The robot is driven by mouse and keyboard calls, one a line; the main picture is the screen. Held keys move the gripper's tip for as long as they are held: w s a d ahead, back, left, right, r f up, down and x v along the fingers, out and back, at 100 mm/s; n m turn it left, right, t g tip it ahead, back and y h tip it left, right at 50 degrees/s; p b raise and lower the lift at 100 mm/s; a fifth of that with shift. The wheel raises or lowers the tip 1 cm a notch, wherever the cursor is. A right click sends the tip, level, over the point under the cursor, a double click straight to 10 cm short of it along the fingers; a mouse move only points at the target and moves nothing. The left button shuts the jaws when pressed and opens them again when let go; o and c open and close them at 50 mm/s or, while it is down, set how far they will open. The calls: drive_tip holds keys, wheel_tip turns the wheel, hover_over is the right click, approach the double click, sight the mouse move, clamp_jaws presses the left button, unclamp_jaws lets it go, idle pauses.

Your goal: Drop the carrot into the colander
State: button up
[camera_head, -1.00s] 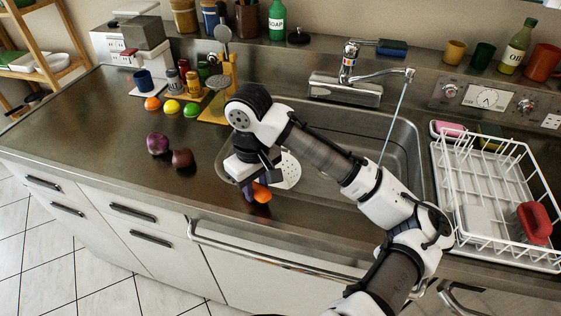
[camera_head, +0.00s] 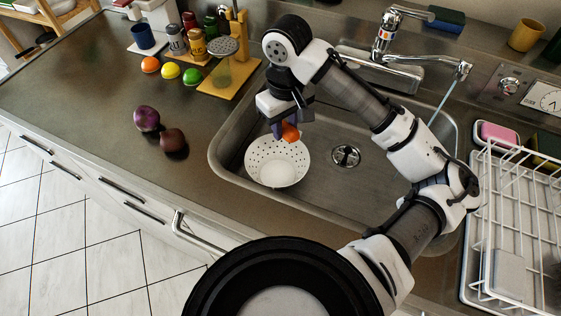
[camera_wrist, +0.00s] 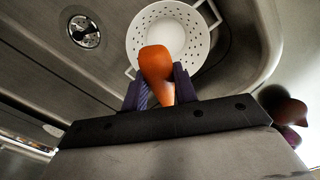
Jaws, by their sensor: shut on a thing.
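The carrot (camera_head: 290,133) is an orange piece held at the end of my gripper (camera_head: 282,131). In the wrist view the carrot (camera_wrist: 156,70) sits between the two purple fingers of my gripper (camera_wrist: 160,92), which is shut on it. The colander (camera_head: 262,178) is a white perforated bowl standing in the sink basin. In the head view the carrot shows at the colander's far rim, higher than the bowl. In the wrist view the colander (camera_wrist: 200,40) lies beyond the carrot, which overlaps its near part. The colander looks empty where it is visible.
The sink basin (camera_head: 340,190) has a drain (camera_head: 346,156) right of the colander. A tap (camera_head: 384,40) runs water at right. A white dish rack (camera_head: 500,215) stands right. An eggplant (camera_head: 147,118) and a dark round vegetable (camera_head: 173,141) lie on the left counter.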

wheel_tip(320, 180, down, 6)
drive_tip(key=b, duration=0.4)
drive_tip(key=shift+r+b, duration=0.25)
drive_tip(key=shift+b, duration=0.15)
drive_tip(key=o, duration=1.1)
drive_tip(key=shift+c, duration=0.2)
wheel_tip(320, 180, up, 14)
drive_tip(key=shift+f, duration=0.1)
